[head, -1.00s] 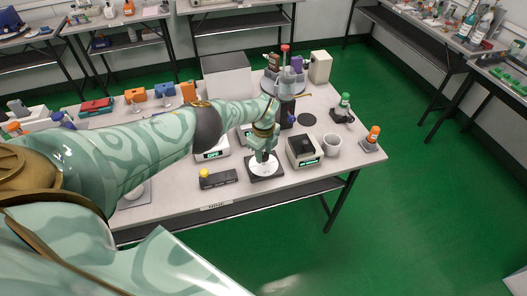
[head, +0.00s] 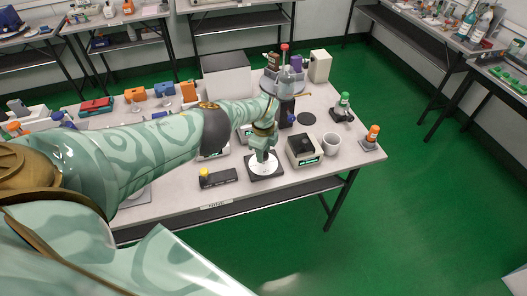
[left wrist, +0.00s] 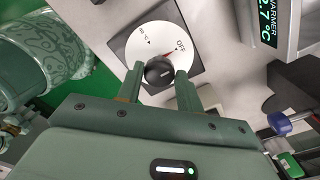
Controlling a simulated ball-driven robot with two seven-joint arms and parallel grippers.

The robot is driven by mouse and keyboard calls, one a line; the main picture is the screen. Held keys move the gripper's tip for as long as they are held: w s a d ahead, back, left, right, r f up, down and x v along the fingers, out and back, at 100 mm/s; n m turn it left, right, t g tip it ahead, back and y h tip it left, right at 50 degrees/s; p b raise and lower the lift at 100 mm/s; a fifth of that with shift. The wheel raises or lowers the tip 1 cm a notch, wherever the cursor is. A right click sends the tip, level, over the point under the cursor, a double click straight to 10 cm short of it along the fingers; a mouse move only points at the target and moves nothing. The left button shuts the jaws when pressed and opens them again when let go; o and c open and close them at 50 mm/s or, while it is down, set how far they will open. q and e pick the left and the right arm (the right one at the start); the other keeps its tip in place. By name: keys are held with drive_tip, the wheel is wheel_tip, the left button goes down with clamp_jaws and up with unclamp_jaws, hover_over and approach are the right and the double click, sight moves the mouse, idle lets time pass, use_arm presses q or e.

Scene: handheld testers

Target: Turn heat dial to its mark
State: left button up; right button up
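The heat dial (head: 266,171) is a white disc on a black square plate near the table's front edge. In the left wrist view, the dial face (left wrist: 150,42) carries "OFF" and "40 °C" labels with small ticks. A red pointer shows close to the OFF label. Its black knob (left wrist: 158,72) stands at the centre. My left gripper (head: 262,158) is over the dial. In the left wrist view, the fingers of my left gripper (left wrist: 158,77) are on either side of the knob, with narrow gaps seeming to remain. My right gripper is in neither view.
Right of the dial stands a black-topped warmer (head: 303,149) with a lit display, then a white cup (head: 331,145). A black bar with a yellow cap (head: 217,177) lies left. An orange-capped bottle (head: 373,134) stands at the table's right edge.

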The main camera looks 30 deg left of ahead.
use_arm(q)
drive_tip(key=o, duration=0.3)
wheel_tip(320, 180, up, 16)
drive_tip(key=p, duration=1.3)
drive_tip(key=shift+r, duration=0.2)
drive_tip(key=shift+f, duration=0.1)
